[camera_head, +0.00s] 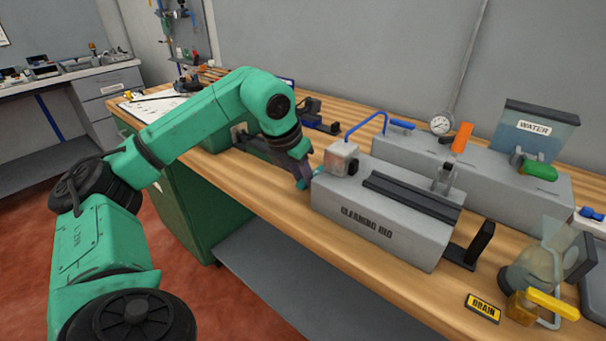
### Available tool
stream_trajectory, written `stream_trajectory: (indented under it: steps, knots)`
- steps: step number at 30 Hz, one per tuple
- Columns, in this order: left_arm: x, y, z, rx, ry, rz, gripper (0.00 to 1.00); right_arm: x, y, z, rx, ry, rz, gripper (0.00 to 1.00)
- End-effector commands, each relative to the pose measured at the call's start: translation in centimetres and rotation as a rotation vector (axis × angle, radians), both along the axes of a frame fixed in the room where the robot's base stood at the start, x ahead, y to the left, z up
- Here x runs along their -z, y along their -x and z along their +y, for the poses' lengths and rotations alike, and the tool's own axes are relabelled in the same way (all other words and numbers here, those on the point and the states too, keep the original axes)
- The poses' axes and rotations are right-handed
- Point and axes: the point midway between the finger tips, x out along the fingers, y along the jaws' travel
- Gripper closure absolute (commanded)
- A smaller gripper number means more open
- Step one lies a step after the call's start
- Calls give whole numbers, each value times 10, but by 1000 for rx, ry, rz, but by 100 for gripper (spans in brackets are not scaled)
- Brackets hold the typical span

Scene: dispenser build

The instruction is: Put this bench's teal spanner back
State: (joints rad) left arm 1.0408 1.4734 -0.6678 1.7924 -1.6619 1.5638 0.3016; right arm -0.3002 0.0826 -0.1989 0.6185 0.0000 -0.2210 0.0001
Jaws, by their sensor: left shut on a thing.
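My left arm reaches in from the left over the wooden bench. My left gripper (303,180) points down just left of the grey cleaning rig. It is shut on a small teal piece, which I take to be the teal spanner (302,185). Only a little of it shows at the fingertips; the rest is hidden by the gripper. I cannot tell whether it touches the bench or the rig. My right gripper is not in view.
The cleaning rig (385,222) stands close to the right of the gripper. Behind it is a grey unit (480,178) with a gauge (441,124) and water tank (537,130). A drain sign (483,308) lies near the front right.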

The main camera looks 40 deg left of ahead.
Motion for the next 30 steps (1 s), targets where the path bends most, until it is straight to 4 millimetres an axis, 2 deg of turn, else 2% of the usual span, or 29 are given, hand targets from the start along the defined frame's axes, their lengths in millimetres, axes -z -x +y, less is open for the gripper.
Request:
stream_trajectory:
  steps: [3,30]
  knots:
    - [0,0,0,0,0,-2,100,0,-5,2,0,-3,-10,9]
    - [8,0,0,0,0,-1,100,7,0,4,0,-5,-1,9]
